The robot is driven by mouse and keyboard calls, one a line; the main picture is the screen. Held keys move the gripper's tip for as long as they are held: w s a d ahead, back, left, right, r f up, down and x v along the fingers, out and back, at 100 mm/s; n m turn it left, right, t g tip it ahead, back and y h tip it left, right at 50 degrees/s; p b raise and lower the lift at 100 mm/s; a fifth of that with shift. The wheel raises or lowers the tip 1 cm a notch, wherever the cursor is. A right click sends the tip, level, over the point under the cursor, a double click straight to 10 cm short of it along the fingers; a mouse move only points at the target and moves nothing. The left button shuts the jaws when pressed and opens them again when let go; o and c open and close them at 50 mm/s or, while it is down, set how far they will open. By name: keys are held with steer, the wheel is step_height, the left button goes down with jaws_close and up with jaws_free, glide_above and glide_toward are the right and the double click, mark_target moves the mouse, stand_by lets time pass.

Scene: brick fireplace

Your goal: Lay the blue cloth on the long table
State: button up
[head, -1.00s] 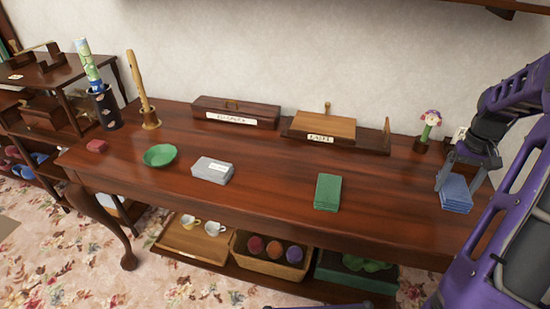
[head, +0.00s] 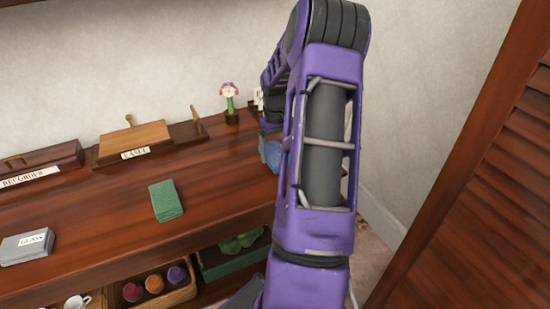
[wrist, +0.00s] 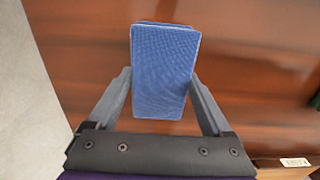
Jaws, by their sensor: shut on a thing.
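The folded blue cloth (wrist: 165,65) is between the two fingers of my gripper (wrist: 160,80) in the wrist view, and the fingers are closed on its sides. In the head view a small part of the blue cloth (head: 268,152) shows at the right end of the long table (head: 105,195). My purple arm hides the rest of it and most of the gripper. The brown table top (wrist: 255,60) lies below the cloth in the wrist view. I cannot tell whether the cloth touches it.
An easel-labelled board (head: 134,142), a recorder case (head: 40,168) and a flower-topped figure (head: 231,105) stand behind. A louvred wooden panel (head: 490,170) is at right.

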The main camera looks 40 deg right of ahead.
mark_target(275, 152)
steer(key=shift+f, duration=1.05)
steer(key=shift+f, duration=0.1)
steer(key=o, duration=1)
step_height(275, 152, up, 12)
steer(key=shift+r+p, duration=0.1)
steer(key=shift+p, duration=0.75)
